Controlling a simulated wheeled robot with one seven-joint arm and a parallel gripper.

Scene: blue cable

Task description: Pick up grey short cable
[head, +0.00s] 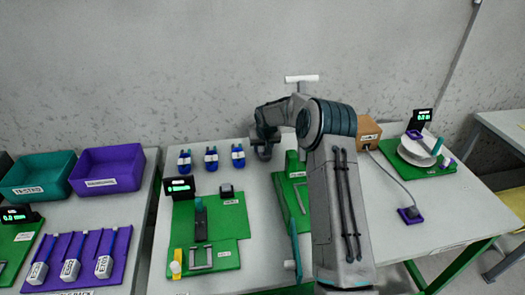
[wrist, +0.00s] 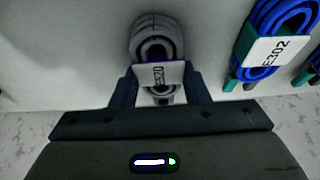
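The grey short cable (wrist: 157,35) is a coiled loop with a white label, its print too blurred to read fully. It shows at the top centre of the wrist view. My gripper (wrist: 160,85) has one dark finger on each side of the label, close to its edges. I cannot tell whether the fingers press on the cable. In the head view my gripper (head: 263,152) points down at the back of the table, right of the blue cables; the grey cable cannot be made out there.
Several blue coiled cables (head: 211,157) lie in a row to the left; one labelled E302 (wrist: 268,45) is close by in the wrist view. A green board (head: 222,235) with fixtures lies in front. A brown box (head: 368,132) stands to the right. The wall is close behind.

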